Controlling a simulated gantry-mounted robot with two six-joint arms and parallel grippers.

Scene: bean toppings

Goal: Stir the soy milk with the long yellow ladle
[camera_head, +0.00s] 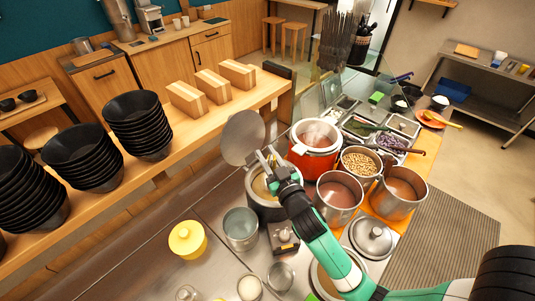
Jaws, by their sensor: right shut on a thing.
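A dark round pot (251,198) with a pale tan liquid, seemingly the soy milk (261,184), stands in the middle of the counter. Its round grey lid (243,138) is tilted up behind it. My right gripper (270,160) is over the pot's opening, its arm reaching in from the lower right. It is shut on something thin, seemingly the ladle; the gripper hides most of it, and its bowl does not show. My left gripper is not in view.
A red pot (314,142) and steel pots (339,197) stand close on the right. A steel pail (240,229) and a yellow pot (187,240) stand at the front left. Stacked black bowls (138,123) line the wooden shelf. The counter's left part is clear.

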